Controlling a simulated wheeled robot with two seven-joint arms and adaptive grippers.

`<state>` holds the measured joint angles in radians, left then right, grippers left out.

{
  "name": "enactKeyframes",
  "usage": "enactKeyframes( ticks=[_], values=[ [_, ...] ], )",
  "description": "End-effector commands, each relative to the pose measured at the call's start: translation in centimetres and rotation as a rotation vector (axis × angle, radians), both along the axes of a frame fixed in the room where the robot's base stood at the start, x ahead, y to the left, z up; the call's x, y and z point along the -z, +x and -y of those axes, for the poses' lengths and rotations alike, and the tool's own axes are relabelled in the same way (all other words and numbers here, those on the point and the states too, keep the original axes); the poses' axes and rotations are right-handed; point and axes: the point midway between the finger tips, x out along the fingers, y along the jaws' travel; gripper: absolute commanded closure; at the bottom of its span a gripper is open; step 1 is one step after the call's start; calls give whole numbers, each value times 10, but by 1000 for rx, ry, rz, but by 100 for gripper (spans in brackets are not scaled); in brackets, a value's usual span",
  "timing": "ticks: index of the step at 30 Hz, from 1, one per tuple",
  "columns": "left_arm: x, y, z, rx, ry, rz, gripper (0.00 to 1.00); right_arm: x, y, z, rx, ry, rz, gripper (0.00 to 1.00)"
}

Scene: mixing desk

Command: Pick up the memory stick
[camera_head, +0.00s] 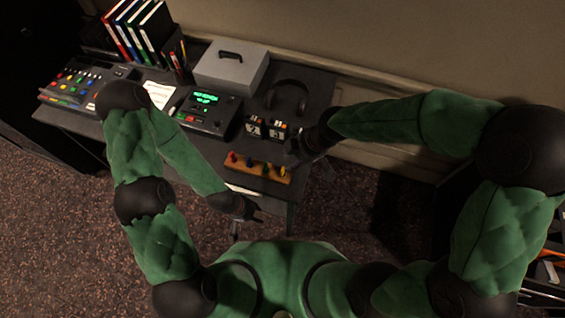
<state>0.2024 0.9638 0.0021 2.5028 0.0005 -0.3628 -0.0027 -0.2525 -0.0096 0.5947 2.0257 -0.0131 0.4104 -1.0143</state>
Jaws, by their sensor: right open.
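I cannot make out a memory stick for certain. An orange-brown wooden block (271,176) with several small coloured upright pieces stands near the desk's front right; they are too small to identify. My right gripper (295,158) is over the right part of the desk, just above and right of the block in the picture, and is open. My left gripper (256,213) is low, near the desk's front edge, below the block; its fingers are dark and small, so its opening is unclear. I see nothing clearly held in either gripper.
On the desk (318,97) are a mixing console (80,85), a device with a green display (208,105), a grey box (231,66), headphones (287,95) and two small dark boxes (266,129) beside my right gripper. Binders (138,25) and a pen holder (177,55) stand at back left.

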Motion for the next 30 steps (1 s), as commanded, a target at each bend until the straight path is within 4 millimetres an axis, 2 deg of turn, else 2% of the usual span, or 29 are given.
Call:
enactKeyframes(
  ticks=[1,6,14,24,30],
  values=[
    [5,-1,0,1,0,-2,60,11,0,-3,-2,-1,-3,55],
    [11,-1,0,1,0,-2,60,32,3,-11,-1,0,-2,55],
    [15,-1,0,0,0,-1,60,43,5,-15,1,0,0,55],
    [33,-1,0,0,0,-1,60,86,10,-26,0,-1,-1,55],
    [33,-1,0,0,0,-1,60,88,12,-28,0,0,1,55]
  ],
)
